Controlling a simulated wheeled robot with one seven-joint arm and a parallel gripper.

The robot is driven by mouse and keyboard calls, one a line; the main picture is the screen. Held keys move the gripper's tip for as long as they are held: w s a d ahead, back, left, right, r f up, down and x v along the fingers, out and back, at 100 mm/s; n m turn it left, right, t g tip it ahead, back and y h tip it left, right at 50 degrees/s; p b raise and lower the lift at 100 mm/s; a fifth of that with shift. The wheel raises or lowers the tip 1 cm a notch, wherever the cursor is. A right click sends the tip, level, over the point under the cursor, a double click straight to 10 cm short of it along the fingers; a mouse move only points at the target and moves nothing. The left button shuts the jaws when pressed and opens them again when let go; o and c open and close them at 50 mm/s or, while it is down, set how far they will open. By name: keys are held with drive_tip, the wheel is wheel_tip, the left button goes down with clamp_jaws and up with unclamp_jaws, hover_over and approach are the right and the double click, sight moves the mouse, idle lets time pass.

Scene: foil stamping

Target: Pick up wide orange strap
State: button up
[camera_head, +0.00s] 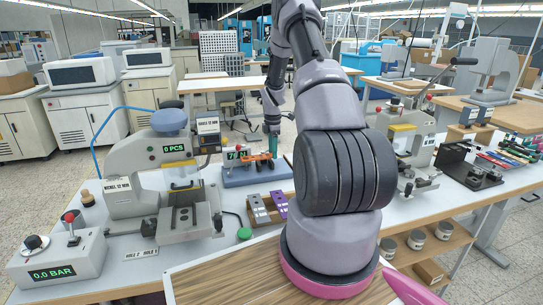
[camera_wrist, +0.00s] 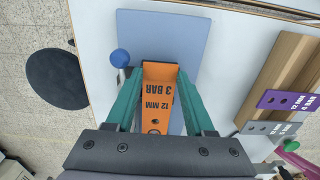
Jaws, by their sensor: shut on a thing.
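The wide orange strap (camera_wrist: 157,82) carries black lettering that reads 12 MM, 3 BAR, and has a hole near its near end. In the wrist view it lies lengthwise between the green fingers of my gripper (camera_wrist: 158,90), which is shut on it. In the head view the orange strap (camera_head: 257,157) shows at or just above a blue-grey plate device (camera_head: 245,178). Whether the strap still touches the plate I cannot tell.
A purple strap (camera_head: 280,204) and a grey strap (camera_head: 259,208) lie on a wooden holder in front of the plate device. A stamping press (camera_head: 125,190) stands to the left, with a 0.0 BAR control box (camera_head: 60,258). Another press (camera_head: 410,150) stands right.

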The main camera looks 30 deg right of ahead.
wheel_tip(320, 180, up, 16)
idle(0.4)
drive_tip(key=shift+r, duration=0.1)
drive_tip(key=shift+r, duration=1.4)
drive_tip(key=shift+r, duration=0.15)
wheel_tip(320, 180, up, 3)
drive_tip(key=shift+f, duration=0.15)
idle(0.4)
